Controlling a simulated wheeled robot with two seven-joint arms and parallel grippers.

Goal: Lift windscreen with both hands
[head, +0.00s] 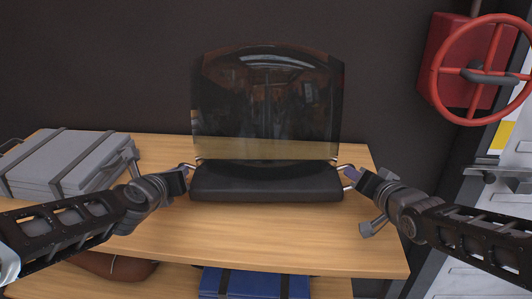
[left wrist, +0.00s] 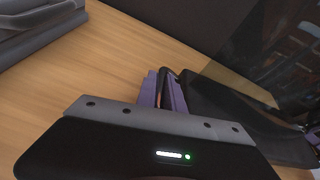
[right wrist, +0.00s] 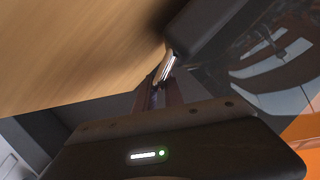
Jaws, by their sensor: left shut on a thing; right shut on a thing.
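The windscreen (head: 265,100) is a dark, see-through curved pane that stands upright on a black base (head: 265,182) with a metal handle at each end. It stands on or just over the wooden shelf; I cannot tell if there is a gap. My left gripper (head: 187,172) is shut on the handle at the left end, and its purple fingers (left wrist: 162,92) show in the left wrist view. My right gripper (head: 347,176) is shut on the handle at the right end; the metal handle (right wrist: 168,68) shows between its fingers in the right wrist view.
A grey case (head: 65,165) lies on the wooden shelf (head: 270,240), close to my left arm. A red valve wheel (head: 480,75) is on the wall at the right. A blue case (head: 255,283) and a brown object (head: 112,266) sit below. A dark wall stands behind.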

